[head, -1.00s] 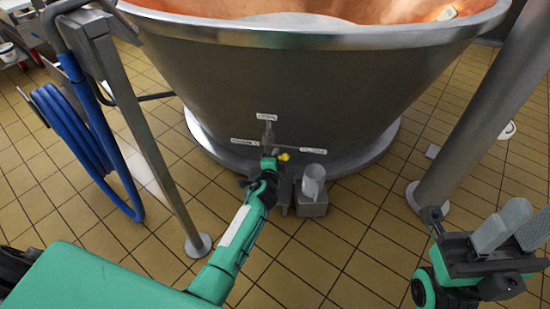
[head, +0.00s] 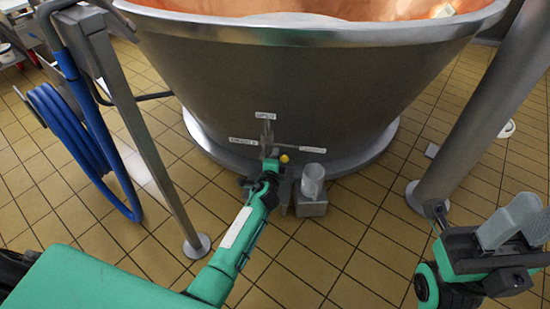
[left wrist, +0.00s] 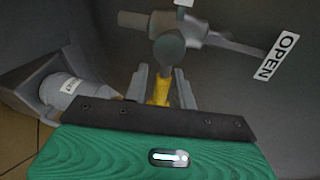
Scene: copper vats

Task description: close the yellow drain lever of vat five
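The steel vat (head: 290,90) has a drain valve low on its front wall, beside a label reading DRAIN 5 (head: 243,141). The lever's yellow end (head: 285,158) shows just right of my left gripper (head: 272,163). In the left wrist view the yellow lever (left wrist: 160,91) stands between the two grey fingers of my left gripper (left wrist: 161,88), with gaps beside it. The fingers look open around it. An OPEN label (left wrist: 279,55) is at the right there. My right gripper (head: 515,226) is empty at the lower right, its fingers close together.
A steel post (head: 480,115) rises at the right. A metal frame (head: 150,140) with a coiled blue hose (head: 70,125) stands at the left. The tiled floor (head: 345,258) in front is clear.

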